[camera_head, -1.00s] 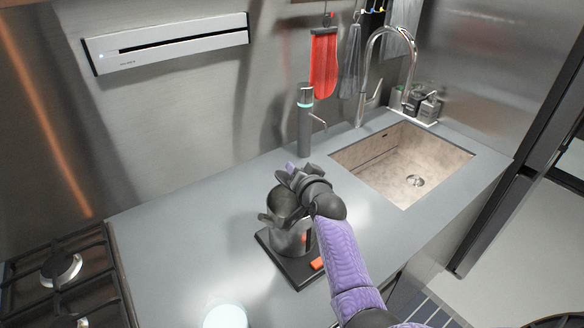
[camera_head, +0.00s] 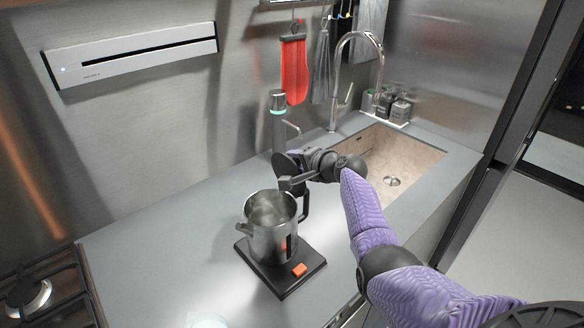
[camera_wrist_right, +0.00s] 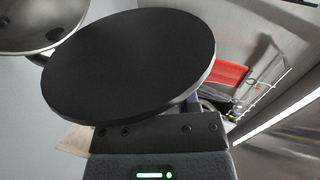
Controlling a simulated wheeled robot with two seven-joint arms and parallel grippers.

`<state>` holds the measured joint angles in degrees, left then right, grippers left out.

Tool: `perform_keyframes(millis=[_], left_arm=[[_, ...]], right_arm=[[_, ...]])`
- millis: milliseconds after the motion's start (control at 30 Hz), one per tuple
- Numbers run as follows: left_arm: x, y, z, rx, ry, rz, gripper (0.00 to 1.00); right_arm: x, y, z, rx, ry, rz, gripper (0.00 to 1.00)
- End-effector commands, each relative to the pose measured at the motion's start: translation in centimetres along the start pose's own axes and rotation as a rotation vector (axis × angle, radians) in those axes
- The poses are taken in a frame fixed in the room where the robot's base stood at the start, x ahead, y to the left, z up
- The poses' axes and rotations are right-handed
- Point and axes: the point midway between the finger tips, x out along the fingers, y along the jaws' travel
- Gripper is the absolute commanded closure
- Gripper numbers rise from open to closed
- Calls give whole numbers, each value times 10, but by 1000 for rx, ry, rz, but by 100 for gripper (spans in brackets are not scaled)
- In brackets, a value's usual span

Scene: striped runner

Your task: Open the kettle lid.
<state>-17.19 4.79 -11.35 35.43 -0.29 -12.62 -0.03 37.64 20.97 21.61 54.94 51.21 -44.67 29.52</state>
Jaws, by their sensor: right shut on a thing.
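The steel kettle (camera_head: 268,243) stands upright on a black base (camera_head: 282,278) on the counter. Its top is open and I see into it; its dark handle (camera_head: 304,205) is on the right side. My right gripper (camera_head: 290,182) is just above and behind the kettle's right rim, shut on the black round lid (camera_head: 286,164), which is clear of the mouth. In the right wrist view the lid (camera_wrist_right: 130,65) fills the middle and hides the fingertips; part of the kettle (camera_wrist_right: 40,22) shows at top left. I cannot tell whether the lid still joins the kettle. My left gripper is not in view.
An upright grey device (camera_head: 278,122) stands behind the gripper. The sink (camera_head: 405,165) with its tall faucet (camera_head: 378,62) is at right. The stove (camera_head: 35,300) is at left. The counter left of the kettle (camera_head: 160,235) is clear.

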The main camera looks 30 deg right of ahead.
Motion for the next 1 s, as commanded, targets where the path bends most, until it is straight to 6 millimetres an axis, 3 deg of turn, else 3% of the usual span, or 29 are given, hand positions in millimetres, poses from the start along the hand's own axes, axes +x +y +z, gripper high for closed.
perform_keyframes(millis=[767,800,967,1000], left_arm=[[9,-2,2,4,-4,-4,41],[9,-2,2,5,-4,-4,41],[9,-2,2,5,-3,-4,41],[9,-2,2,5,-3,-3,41]], right_arm=[[2,5,-7,89,-40,5,100],[2,5,-7,89,-40,5,58],[2,4,-7,89,-39,4,24],[2,4,-7,88,-39,3,24]])
